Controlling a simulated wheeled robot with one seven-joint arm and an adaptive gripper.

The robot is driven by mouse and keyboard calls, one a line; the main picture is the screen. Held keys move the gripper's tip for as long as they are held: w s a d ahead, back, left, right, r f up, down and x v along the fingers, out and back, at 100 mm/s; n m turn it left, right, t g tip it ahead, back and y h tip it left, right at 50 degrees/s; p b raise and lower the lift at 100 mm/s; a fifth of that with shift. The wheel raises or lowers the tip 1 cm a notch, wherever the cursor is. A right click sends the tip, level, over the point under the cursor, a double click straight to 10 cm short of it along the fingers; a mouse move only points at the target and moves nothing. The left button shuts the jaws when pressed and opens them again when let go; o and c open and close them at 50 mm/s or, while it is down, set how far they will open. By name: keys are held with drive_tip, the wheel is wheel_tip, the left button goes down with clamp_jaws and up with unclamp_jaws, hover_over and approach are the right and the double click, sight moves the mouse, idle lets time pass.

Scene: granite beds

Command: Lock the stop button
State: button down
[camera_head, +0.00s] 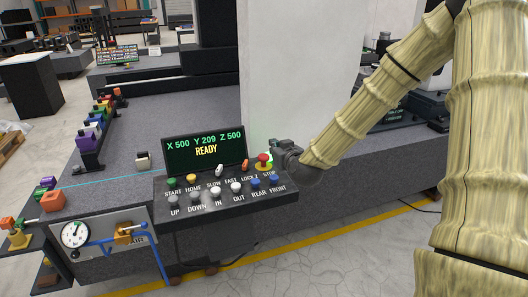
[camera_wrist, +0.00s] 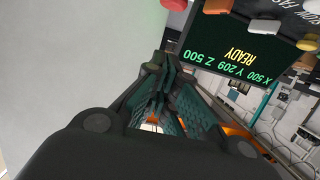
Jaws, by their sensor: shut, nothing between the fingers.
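The stop button (camera_head: 264,158) is a red mushroom knob on a yellow base at the right end of the console's upper row, above the label STOP. My gripper (camera_head: 274,146) is dark and comes in from the right, just beside and behind the knob in the head view. I cannot tell whether it touches the knob. In the wrist view my gripper (camera_wrist: 160,112) shows its teal-sided fingers shut with nothing between them.
The console (camera_head: 205,230) has two rows of buttons and switches, with a screen (camera_head: 205,149) reading READY behind them. A white column (camera_head: 298,70) stands close behind my gripper. A dial gauge plate (camera_head: 100,245) with a blue bar is at left. Open floor lies in front.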

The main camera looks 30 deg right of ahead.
drive_tip(key=p, duration=0.2)
hover_over(265, 158)
drive_tip(key=shift+w+f, duration=0.2)
drive_tip(key=shift+f, duration=1.05)
wheel_tip(265, 158, down, 2)
drive_tip(key=shift+s, duration=0.15)
drive_tip(key=shift+f, duration=1)
